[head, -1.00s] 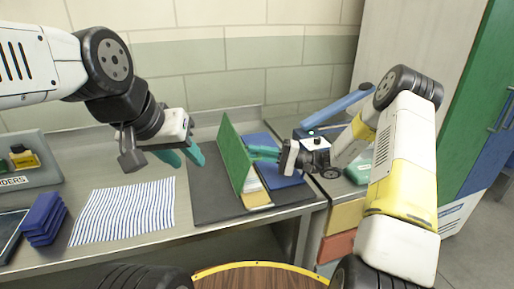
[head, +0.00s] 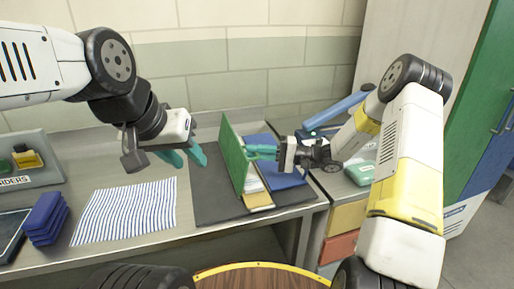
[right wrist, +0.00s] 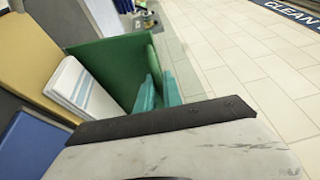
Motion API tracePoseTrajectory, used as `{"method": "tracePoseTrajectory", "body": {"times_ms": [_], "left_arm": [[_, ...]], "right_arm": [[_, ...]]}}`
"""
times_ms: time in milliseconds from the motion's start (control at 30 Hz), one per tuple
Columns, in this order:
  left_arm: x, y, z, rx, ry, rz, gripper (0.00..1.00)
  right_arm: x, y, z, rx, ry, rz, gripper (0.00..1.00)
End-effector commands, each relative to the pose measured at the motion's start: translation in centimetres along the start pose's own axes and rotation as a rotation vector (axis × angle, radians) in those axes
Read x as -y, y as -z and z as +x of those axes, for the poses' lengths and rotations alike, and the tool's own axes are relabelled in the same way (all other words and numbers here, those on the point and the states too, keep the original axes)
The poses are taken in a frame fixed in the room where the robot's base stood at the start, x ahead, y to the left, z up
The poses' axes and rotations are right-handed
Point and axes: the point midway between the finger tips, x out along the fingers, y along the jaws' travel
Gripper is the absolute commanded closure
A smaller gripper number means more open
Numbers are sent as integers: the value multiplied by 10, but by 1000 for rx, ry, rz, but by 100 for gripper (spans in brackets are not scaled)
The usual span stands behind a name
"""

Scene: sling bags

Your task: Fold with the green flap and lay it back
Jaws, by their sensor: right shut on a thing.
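The green flap (head: 232,158) stands nearly upright on the dark mat (head: 212,211). A blue panel (head: 287,178) lies to its right, and a tan panel (head: 258,200) lies at its front. A folded white cloth with pale stripes (right wrist: 82,88) lies against the foot of the green flap in the right wrist view. My left gripper (head: 185,157) is open and empty, above the mat to the left of the flap.
A blue-and-white striped cloth (head: 125,210) lies flat to the left. A stack of dark blue items (head: 45,218) and a grey bin (head: 30,163) stand further left. A green-and-white box (head: 360,173) is at the right. The mat left of the flap is clear.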

Motion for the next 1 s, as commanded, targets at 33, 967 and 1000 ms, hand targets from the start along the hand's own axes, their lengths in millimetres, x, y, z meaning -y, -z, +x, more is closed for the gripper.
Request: {"method": "tracePoseTrajectory", "body": {"times_ms": [33,967,1000], "left_arm": [[0,0,0,0,0,0,64],[0,0,0,0,0,0,64],[0,0,0,0,0,0,64]], "right_arm": [[0,0,0,1,0,0,100],[0,0,-73,-1,1,0,68],[0,0,-76,0,1,0,68]]}}
